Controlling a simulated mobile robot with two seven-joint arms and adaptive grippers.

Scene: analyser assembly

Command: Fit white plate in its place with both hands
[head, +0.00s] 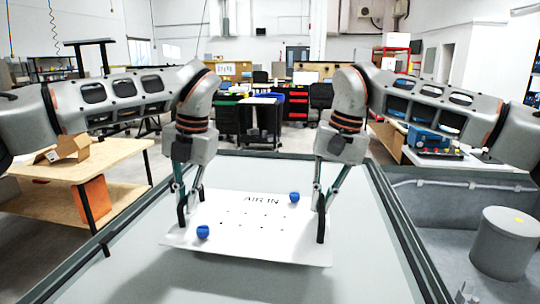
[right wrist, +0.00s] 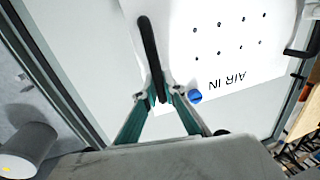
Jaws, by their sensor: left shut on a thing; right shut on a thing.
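The white plate (head: 250,222) is a thin sheet marked AIR IN, with small holes and two blue knobs (head: 294,197) (head: 203,231). It appears to be held above the pale table top (head: 130,285), with a shadow below it. The plate's place cannot be made out.
The table has a raised dark rim (head: 400,235). A grey round bin (head: 503,243) stands to the right, on a lower grey surface. A wooden bench (head: 120,170) with a cardboard box (head: 72,148) is at the left. The table top around the plate looks clear.

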